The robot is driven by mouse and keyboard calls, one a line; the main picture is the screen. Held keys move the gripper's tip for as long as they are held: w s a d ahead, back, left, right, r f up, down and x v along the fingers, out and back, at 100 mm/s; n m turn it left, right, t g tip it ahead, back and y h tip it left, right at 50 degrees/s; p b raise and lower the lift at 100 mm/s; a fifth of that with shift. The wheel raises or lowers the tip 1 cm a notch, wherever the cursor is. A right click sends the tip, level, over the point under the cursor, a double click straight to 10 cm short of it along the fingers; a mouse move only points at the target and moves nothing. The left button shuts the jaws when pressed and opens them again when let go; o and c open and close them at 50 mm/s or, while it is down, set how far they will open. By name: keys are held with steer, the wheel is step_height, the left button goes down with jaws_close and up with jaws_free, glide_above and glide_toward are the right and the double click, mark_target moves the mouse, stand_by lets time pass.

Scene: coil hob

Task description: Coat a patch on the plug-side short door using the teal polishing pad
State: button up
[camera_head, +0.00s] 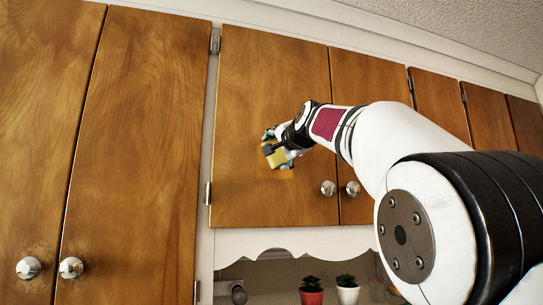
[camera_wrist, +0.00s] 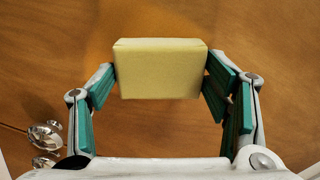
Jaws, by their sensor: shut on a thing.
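My gripper (camera_head: 278,149) is shut on a pale yellow block-shaped pad (camera_head: 274,157); no teal pad shows, only teal linings on my fingers. In the wrist view the fingers of my gripper (camera_wrist: 160,82) grip the yellow pad (camera_wrist: 160,70) at its two sides. The pad is at the face of a short wooden door (camera_head: 262,80), in its lower middle, left of its knob. I cannot tell whether it touches the wood. A slightly more orange area shows on the door (camera_wrist: 40,60) around the pad's far edge in the wrist view.
The short door's knob (camera_head: 328,188) is beside a neighbouring door's knob (camera_head: 353,188). Tall doors (camera_head: 135,120) with knobs stand at left, past a pale frame strip. Below are a red pot (camera_head: 311,297) and a white pot (camera_head: 347,294) with plants, and a round grey fitting (camera_head: 238,294).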

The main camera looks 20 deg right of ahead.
steer(key=d+b, duration=0.1)
steer(key=d, duration=0.5)
stand_by(0.6)
steer(key=shift+d, duration=0.1)
steer(key=s+b, duration=0.2)
steer(key=s, duration=0.4)
stand_by(0.4)
steer(key=shift+s+b, duration=0.1)
steer(key=shift+b, duration=0.2)
steer(key=s, duration=0.2)
steer(key=shift+s+b, duration=0.35)
steer(key=shift+s, duration=0.05)
stand_by(0.4)
